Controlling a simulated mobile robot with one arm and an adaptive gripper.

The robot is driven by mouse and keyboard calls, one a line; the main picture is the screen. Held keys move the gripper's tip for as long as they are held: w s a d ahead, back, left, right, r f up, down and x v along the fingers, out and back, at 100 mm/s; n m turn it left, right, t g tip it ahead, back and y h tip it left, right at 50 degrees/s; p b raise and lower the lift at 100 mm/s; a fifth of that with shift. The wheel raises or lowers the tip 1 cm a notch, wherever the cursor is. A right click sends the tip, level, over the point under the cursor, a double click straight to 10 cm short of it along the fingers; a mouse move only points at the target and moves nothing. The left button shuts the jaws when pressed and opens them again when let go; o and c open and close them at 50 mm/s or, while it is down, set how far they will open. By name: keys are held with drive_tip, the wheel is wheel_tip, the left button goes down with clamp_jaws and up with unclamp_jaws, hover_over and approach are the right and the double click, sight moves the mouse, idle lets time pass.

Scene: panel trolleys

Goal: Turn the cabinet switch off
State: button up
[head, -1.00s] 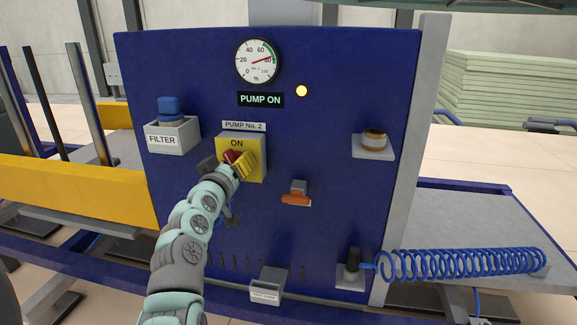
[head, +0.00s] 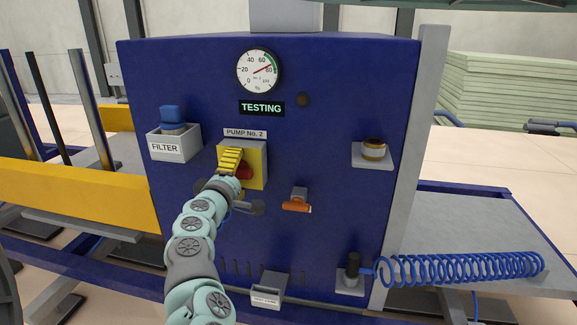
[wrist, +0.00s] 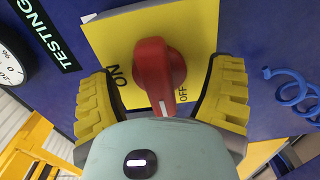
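The cabinet switch is a red knob (head: 244,170) on a yellow plate (head: 257,149), under the label PUMP No. 2. In the wrist view the knob (wrist: 153,62) has its white mark pointing to the OFF label; ON is at the left of the plate. My gripper (wrist: 167,78) is open, with a yellow-padded finger on each side of the knob and gaps visible between pads and knob. In the head view my gripper (head: 237,174) partly covers the plate and knob. The display (head: 261,107) reads TESTING, and the lamp (head: 303,99) beside it is dark.
The blue cabinet also carries a gauge (head: 258,70), a filter housing (head: 173,143), an orange-handled valve (head: 297,203) and a brass fitting (head: 373,150). A blue coiled hose (head: 460,268) runs right from the lower corner. A yellow beam (head: 75,190) lies left.

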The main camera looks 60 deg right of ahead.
drive_tip(key=shift+s, duration=0.1)
drive_tip(key=v, duration=0.7)
idle(0.6)
